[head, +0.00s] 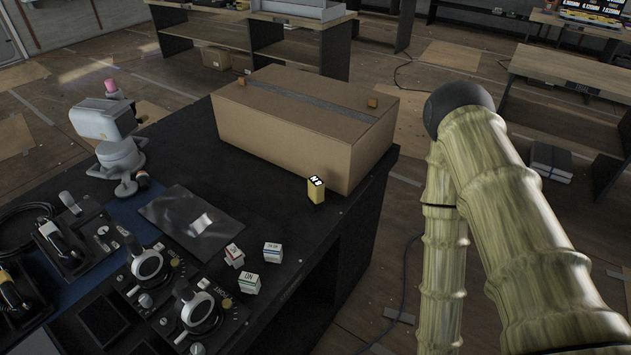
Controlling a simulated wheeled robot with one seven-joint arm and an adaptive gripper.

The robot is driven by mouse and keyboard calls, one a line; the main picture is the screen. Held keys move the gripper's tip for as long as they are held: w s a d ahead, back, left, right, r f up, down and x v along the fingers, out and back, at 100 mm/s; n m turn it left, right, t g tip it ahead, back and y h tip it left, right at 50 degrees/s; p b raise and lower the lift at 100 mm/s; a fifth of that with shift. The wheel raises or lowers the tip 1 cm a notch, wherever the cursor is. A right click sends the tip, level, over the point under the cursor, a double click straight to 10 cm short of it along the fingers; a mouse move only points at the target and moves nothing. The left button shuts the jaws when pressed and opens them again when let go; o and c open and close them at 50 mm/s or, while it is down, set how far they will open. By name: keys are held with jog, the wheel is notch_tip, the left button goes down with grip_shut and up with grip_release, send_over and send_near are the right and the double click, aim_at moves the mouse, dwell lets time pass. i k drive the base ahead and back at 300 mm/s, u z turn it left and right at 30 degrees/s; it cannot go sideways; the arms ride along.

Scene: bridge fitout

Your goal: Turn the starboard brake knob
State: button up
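Two round black knobs with pale rims sit on the dark console at the lower left. One knob (148,266) is farther away, and the other knob (196,309) is nearer and to its right. Each has a small dial plate beside it. The print is too small to tell which is the starboard brake knob. My arm rises at the right, bends at a dark round joint and runs down out of the bottom edge. My gripper is outside the picture, so its distance from the knobs does not show.
Several white labelled cubes (249,283) stand right of the knobs. A yellow block (316,191) stands near the table's right edge. A large cardboard box (300,130) fills the back. A white jointed device (105,122) and lever controls (60,240) stand left.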

aim_at(145, 298)
jog(key=z, duration=1.2)
jog(key=i, duration=0.55)
jog(key=u, duration=3.05)
